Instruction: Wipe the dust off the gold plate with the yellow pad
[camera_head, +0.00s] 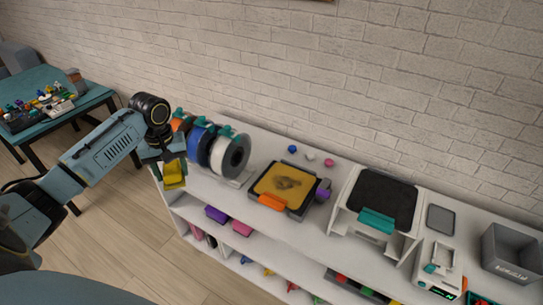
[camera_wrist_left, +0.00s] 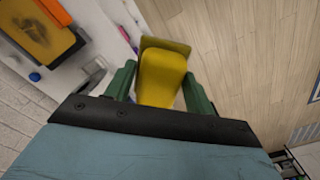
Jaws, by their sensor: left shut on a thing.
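The gold plate (camera_head: 272,190) sits in a dark frame on the white shelf top, with a dark smudge of dust across its middle. It also shows at the upper left of the left wrist view (camera_wrist_left: 25,25). My left gripper (camera_head: 172,172) is shut on the yellow pad (camera_head: 174,178), held near the shelf's left end, to the left of the plate and apart from it. In the left wrist view the pad (camera_wrist_left: 163,70) is between the green fingers. My right gripper is not in view.
Filament spools (camera_head: 230,153) stand between my gripper and the plate. An orange piece (camera_head: 272,202) is at the plate's front edge and a purple knob (camera_head: 323,193) at its right. A white machine with a dark bed (camera_head: 382,198) stands further right.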

